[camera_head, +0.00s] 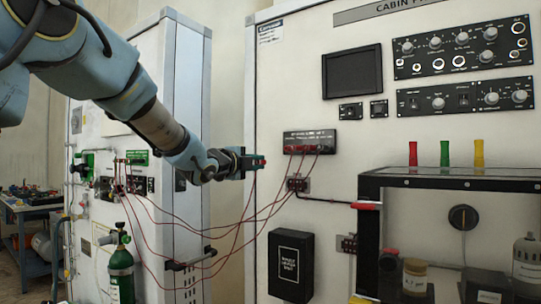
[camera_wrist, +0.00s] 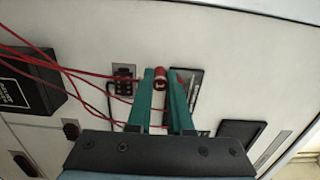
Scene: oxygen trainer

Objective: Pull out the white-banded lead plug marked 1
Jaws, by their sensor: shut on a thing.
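My gripper (camera_head: 256,162) is shut on a red lead plug (camera_head: 264,160), held out in front of the white cabinet, left of the black lead panel (camera_head: 309,141). In the wrist view the plug (camera_wrist: 160,78) sits between the green fingertips of my gripper (camera_wrist: 161,82). A pale band shows on it, but no number can be read. A red lead appears to hang down from the gripper. Several other red leads come out of the lower edge of the black panel. In the head view the held plug looks apart from that panel.
A small dark socket block (camera_head: 298,184) sits below the panel, with leads near it. Red leads sag across the gap to the left cabinet. A black box (camera_head: 291,265) is lower down. At right, a dark frame (camera_head: 450,182) carries red, green and yellow posts.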

